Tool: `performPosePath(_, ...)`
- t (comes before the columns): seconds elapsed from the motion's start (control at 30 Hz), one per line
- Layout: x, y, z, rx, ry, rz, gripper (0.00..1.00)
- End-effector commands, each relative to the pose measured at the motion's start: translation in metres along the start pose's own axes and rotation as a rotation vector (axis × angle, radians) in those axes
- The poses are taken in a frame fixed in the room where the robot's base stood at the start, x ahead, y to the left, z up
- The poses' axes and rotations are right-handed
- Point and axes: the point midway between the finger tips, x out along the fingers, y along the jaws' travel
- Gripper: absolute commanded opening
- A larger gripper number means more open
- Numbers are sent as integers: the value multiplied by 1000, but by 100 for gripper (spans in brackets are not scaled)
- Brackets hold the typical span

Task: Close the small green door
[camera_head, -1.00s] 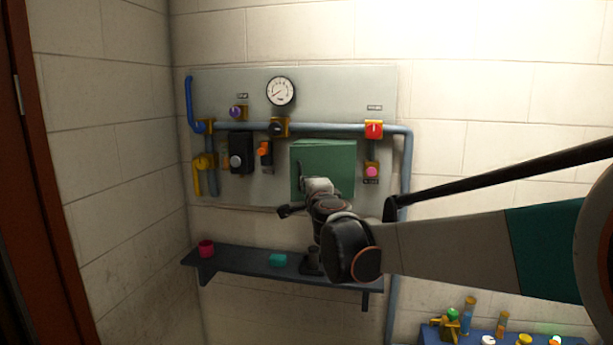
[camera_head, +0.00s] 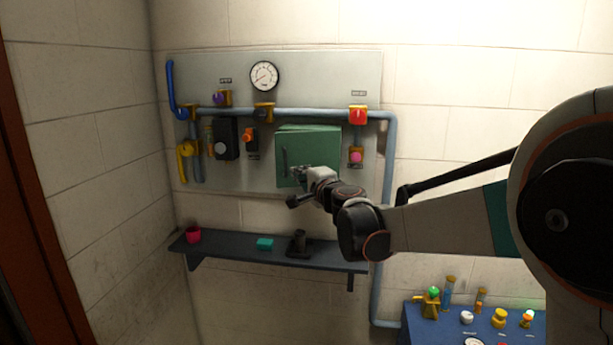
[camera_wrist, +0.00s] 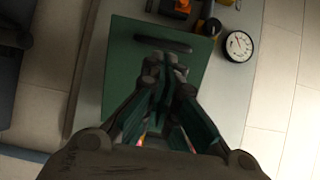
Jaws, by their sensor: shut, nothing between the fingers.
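The small green door (camera_head: 305,149) is on the green box on the grey wall panel, with a dark upright handle near its left edge. The door looks slightly ajar; its face stands a little off the box rim at the top. In the wrist view the green door (camera_wrist: 121,64) fills the middle, with its dark handle (camera_wrist: 163,43) near the top. My gripper (camera_head: 301,172) is in front of the door's lower middle. Its fingers (camera_wrist: 163,68) are together and empty, below the handle in the wrist view. Whether they touch the door I cannot tell.
A blue pipe (camera_head: 310,115) runs above the door and down its right side. A red switch (camera_head: 358,116) and pink button (camera_head: 356,157) are to the right.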

Motion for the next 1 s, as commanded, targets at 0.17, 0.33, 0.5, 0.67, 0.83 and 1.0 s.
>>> performPosePath(0.17, 29, -2, 0, 0, 0, 0, 0)
performPosePath(0.33, 46, -1, 0, 0, -1, 0, 0)
performPosePath(0.5, 52, 0, 0, 0, 0, 0, 0)
performPosePath(0.67, 52, 0, 0, 0, 0, 0, 0)
performPosePath(0.83, 53, 0, 0, 0, 0, 0, 0)
performPosePath(1.0, 75, 3, 4, 0, -1, 0, 0)
